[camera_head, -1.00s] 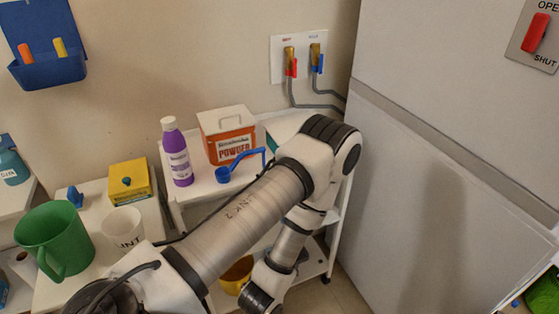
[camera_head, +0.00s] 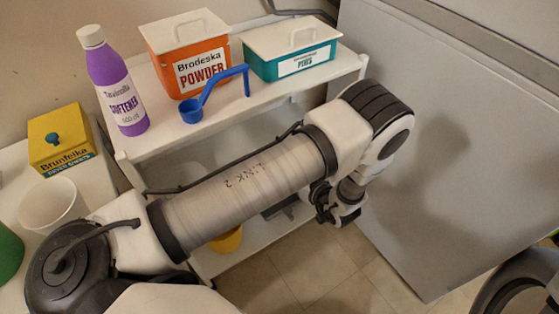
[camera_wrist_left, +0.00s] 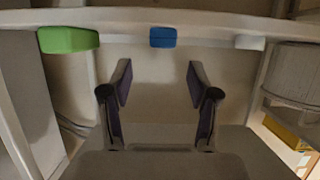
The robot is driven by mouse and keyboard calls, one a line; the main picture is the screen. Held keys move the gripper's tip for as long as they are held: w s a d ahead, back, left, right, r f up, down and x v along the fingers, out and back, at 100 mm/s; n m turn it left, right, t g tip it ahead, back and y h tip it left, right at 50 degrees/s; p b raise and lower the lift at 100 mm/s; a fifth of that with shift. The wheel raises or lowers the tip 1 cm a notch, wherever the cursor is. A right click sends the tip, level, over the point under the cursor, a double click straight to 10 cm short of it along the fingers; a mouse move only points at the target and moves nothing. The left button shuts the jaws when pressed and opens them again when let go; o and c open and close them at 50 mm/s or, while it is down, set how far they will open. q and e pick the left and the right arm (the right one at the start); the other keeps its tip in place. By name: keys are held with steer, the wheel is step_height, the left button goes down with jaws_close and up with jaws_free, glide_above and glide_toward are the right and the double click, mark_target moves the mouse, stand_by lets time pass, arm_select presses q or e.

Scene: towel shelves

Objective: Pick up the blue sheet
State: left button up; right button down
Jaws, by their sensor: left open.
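A small blue folded piece (camera_wrist_left: 162,37), which looks like the blue sheet, lies at the far side in the left wrist view. It sits between a green piece (camera_wrist_left: 68,39) and a pale piece (camera_wrist_left: 250,42). My left gripper (camera_wrist_left: 160,82) is open and empty, with its two dark fingers apart and pointing toward the blue piece. There is a gap between the fingertips and the blue piece. My right gripper is not in view.
A white shelf cart (camera_head: 160,140) holds a purple softener bottle (camera_head: 115,82), an orange powder box (camera_head: 187,58), a teal box (camera_head: 290,52) and a blue scoop (camera_head: 190,110) on top. A yellow container (camera_head: 228,240) is lower down. A grey cabinet (camera_head: 440,130) stands at right.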

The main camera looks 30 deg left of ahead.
arm_select(q)
steer(key=b+x, duration=0.1)
steer(key=x, duration=0.1)
steer(key=b+x, duration=0.1)
steer(key=x, duration=0.2)
steer(key=shift+a+f+b, duration=0.1)
steer(key=shift+f+b, duration=0.2)
steer(key=shift+f, duration=0.05)
steer(key=shift+w+a+f, duration=0.1)
steer(key=shift+w+a, duration=0.05)
steer(key=shift+a, duration=0.15)
steer(key=c, duration=0.8)
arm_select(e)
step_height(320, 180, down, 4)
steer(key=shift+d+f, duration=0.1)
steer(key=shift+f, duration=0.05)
